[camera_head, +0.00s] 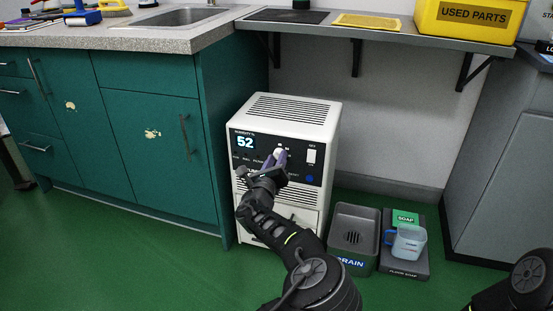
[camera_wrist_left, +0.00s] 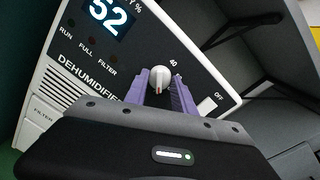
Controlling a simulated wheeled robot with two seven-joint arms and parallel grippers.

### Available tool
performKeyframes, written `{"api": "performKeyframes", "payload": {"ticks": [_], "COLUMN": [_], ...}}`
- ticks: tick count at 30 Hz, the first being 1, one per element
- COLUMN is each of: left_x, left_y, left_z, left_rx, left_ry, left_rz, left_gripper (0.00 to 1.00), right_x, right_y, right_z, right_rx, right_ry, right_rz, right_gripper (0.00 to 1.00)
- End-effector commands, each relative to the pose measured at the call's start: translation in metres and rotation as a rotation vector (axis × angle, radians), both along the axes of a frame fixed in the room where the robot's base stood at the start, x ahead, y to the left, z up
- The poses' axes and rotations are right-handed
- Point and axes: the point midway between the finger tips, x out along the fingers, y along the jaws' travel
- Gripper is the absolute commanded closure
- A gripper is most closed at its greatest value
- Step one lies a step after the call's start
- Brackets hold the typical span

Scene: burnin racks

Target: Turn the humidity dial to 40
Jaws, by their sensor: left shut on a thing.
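The white dehumidifier (camera_head: 312,112) stands on the green floor beside the teal cabinet, its black panel facing me. Its display (camera_head: 245,142) reads 52. The humidity dial (camera_wrist_left: 160,79) is a small white knob with a red mark, with "40" printed above it to the right. My left gripper (camera_wrist_left: 159,82) has its purple fingers on both sides of the dial, shut on it. In the head view the left gripper (camera_head: 276,159) covers most of the dial. Which number the dial points to cannot be read. My right arm shows only partly at the lower right, its gripper out of frame.
A grey drain tray (camera_head: 353,219) and a floor soap tray (camera_head: 418,262) with a blue-handled jug (camera_head: 408,243) stand right of the dehumidifier. A shelf (camera_head: 372,31) with a yellow used parts bin (camera_head: 468,20) hangs above. Green floor is clear at the left front.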

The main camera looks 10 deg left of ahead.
Motion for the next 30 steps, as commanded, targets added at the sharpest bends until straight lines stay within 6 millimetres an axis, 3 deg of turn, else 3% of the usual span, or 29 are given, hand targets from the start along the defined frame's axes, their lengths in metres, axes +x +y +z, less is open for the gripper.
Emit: {"api": "performKeyframes", "payload": {"ticks": [30], "left_x": [0.000], "left_y": [0.003], "left_z": [0.002], "left_rx": [-0.944], "left_ry": [0.059], "left_rz": [0.000], "left_gripper": [1.00], "right_x": [-0.005], "right_y": [0.001], "right_z": [0.024], "right_rx": [-0.005], "right_ry": [0.003], "right_rz": [0.003], "right_gripper": [0.68]}}
